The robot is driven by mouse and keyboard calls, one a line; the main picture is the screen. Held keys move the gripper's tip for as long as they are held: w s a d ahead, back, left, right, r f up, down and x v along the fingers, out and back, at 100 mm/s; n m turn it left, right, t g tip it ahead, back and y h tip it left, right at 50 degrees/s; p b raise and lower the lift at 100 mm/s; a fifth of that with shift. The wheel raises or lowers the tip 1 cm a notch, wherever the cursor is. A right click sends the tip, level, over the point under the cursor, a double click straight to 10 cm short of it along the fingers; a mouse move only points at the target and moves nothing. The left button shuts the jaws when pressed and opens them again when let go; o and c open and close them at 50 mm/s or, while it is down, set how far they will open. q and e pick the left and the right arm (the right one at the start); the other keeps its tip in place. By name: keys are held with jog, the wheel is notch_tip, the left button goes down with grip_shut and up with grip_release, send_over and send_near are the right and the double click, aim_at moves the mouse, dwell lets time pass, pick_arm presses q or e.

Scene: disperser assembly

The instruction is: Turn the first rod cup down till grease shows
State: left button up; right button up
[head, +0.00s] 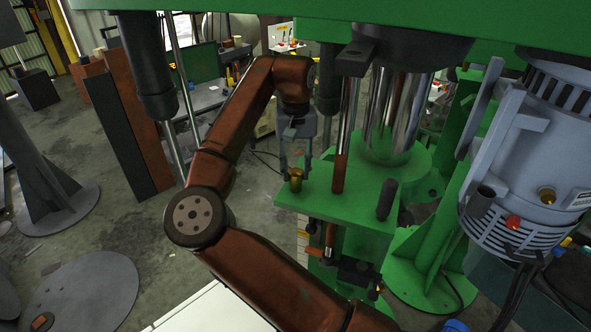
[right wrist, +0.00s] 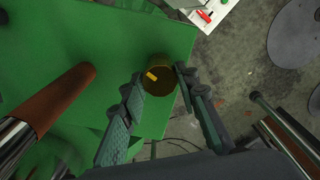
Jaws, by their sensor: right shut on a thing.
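The brass rod cup (head: 296,181) stands upright at the near left corner of the green plate (head: 345,210). In the right wrist view the cup (right wrist: 160,78) shows from above, round and dark gold, with a small yellow bar mark on its top. My right gripper (head: 295,165) points down over the cup. Its two fingers (right wrist: 158,85) are on either side of the cup and shut on it. No grease can be made out around the cup. My left gripper is not in view.
A brown and chrome rod (head: 340,165) rises through the plate beside the cup, and a dark knob (head: 387,199) stands farther right. A grey motor (head: 530,150) is at the right. Green beams hang overhead. Open floor (head: 110,215) lies at the left.

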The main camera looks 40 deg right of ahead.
aim_at(295, 172)
jog(key=m, duration=0.4)
jog(key=shift+m, duration=0.3)
jog(key=m, duration=0.4)
jog(key=shift+m, duration=0.3)
jog(key=m, duration=0.4)
jog(key=shift+r+m, duration=0.1)
jog(key=shift+m, duration=2.4)
jog(key=o, duration=1.1)
jog(key=shift+o, duration=0.2)
notch_tip(295, 172, up, 12)
